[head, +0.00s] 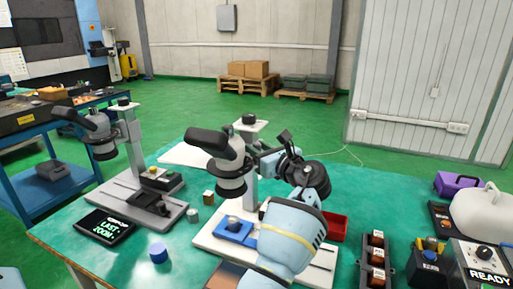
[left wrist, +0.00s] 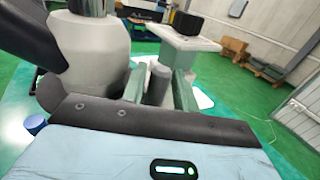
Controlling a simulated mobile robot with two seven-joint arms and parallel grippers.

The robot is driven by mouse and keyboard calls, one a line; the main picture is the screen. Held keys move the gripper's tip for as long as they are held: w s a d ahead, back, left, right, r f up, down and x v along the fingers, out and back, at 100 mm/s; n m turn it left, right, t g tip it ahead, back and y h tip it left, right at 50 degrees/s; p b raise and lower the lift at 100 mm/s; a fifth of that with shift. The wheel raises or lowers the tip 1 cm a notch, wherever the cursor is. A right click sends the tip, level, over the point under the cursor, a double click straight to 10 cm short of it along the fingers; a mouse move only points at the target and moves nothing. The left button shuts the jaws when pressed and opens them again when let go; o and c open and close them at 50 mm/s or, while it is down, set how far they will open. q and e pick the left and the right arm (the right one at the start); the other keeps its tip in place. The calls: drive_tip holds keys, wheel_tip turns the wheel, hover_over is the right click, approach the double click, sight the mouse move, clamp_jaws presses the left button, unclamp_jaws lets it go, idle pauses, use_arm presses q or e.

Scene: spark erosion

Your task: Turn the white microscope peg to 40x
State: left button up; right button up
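The white microscope (head: 250,190) stands in the middle of the green-topped table, with a dark eyepiece and a grey head. My left gripper (head: 263,161) is at the right side of its head, partly hidden behind my wrist. In the left wrist view, a short grey peg (left wrist: 158,86) stands between the two greenish fingers of my left gripper (left wrist: 160,92). The fingers are apart, one on each side of the peg; I cannot tell if they press on it. Zoom marks on the peg are not readable. My right gripper is not in view.
A second microscope (head: 106,140) stands to the left. A black display (head: 104,227) reading "LAST ZOOM:" lies in front of it. A blue cylinder (head: 158,253), a red tray (head: 337,227) and a control box reading READY (head: 485,262) are also on the table.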

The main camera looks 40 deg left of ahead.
use_arm(q)
drive_tip(key=shift+w+a, duration=0.15)
drive_tip(key=shift+a, duration=0.45)
clamp_jaws()
